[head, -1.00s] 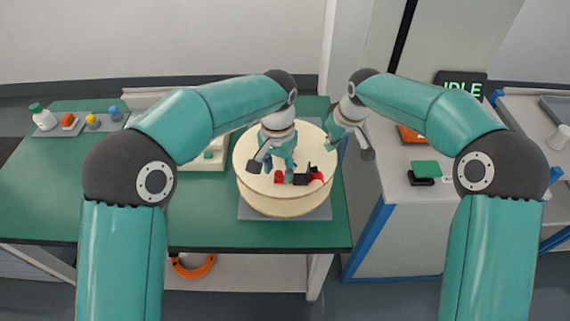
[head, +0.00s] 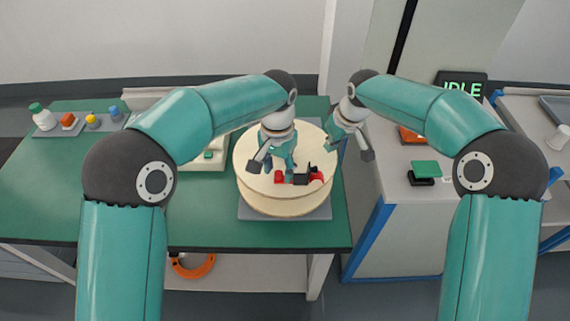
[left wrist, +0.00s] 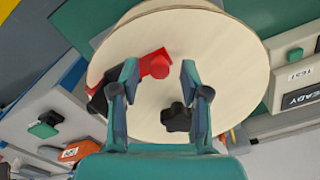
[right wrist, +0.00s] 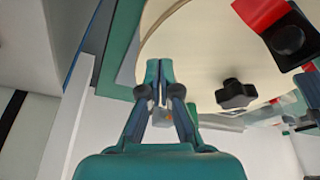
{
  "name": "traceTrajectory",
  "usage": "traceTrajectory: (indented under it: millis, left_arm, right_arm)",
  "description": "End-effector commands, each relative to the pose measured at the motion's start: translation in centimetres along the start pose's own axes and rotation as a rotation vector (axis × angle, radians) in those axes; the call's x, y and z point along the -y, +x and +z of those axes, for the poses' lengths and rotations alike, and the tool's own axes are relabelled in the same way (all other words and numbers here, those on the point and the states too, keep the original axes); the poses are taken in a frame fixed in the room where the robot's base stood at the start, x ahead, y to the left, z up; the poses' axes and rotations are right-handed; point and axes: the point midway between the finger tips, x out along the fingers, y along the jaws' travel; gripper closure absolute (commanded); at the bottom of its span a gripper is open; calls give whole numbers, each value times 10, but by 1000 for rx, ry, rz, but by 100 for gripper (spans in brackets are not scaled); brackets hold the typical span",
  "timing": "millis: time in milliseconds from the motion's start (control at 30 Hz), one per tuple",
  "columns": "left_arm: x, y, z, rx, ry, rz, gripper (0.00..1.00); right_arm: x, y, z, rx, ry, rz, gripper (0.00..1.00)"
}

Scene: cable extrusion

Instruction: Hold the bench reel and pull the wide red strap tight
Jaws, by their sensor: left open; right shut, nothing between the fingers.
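The bench reel (head: 252,178) is a pale wooden disc lying flat on a grey plate (head: 286,213). The red strap (head: 279,176) shows as short red pieces on its top, with a black block (head: 300,180) between them. My left gripper (head: 273,170) is open above the reel. In the left wrist view its fingers (left wrist: 159,76) spread over the reel face (left wrist: 235,65), and one finger partly hides the strap (left wrist: 156,64). My right gripper (right wrist: 160,66) is shut and empty at the reel's right rim. The strap (right wrist: 260,12) shows apart from it.
A black star knob (right wrist: 236,94) stands on the reel face. Several small bottles and blocks sit on a tray (head: 58,130) at the left. A grey cabinet (head: 400,225) with a green-topped device (head: 425,168) stands right.

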Motion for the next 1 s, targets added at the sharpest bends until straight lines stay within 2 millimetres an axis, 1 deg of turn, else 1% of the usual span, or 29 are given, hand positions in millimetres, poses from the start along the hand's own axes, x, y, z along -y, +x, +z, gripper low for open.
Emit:
traceTrajectory:
  millis: [467,1000]
  left_arm:
    - [0,0,0,0,0,0,54]
    - [0,0,0,0,0,0,54]
  right_arm:
    - [0,1,0,0,0,0,100]
    - [0,11,3,1,0,0,100]
